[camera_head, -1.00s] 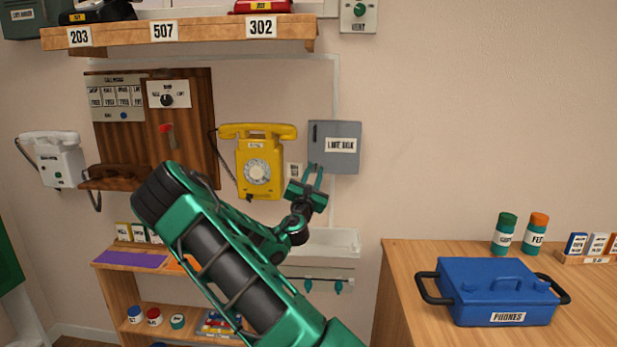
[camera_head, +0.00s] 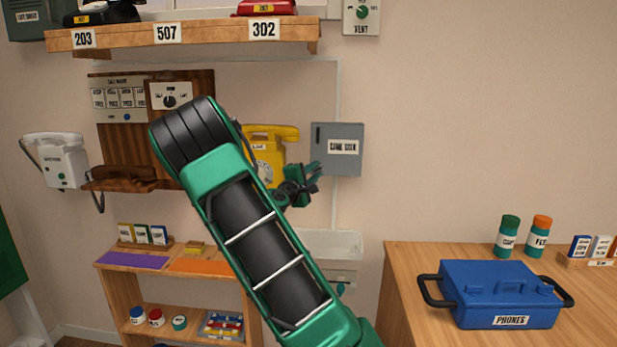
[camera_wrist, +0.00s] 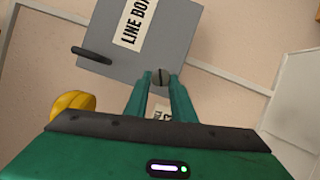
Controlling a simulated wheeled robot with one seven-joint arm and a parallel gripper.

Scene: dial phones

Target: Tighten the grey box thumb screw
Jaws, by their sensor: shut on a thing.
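The grey box (camera_head: 337,160), labelled as a line box, is fixed to the wall right of the yellow phone. In the wrist view the grey box (camera_wrist: 185,35) appears tilted, with a dark handle on its side. The thumb screw (camera_wrist: 159,77) is a small grey slotted knob at the box's edge. My gripper (camera_wrist: 160,85) has its two green fingers on either side of the screw, shut on it. In the head view my gripper (camera_head: 314,176) is at the box's lower left corner, and the screw is hidden there.
The yellow phone (camera_head: 268,155) hangs just left of the box, partly behind my arm. A shelf (camera_head: 180,38) with phones is above. A blue case (camera_head: 500,290) stands on the wooden table at right. The wall right of the box is bare.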

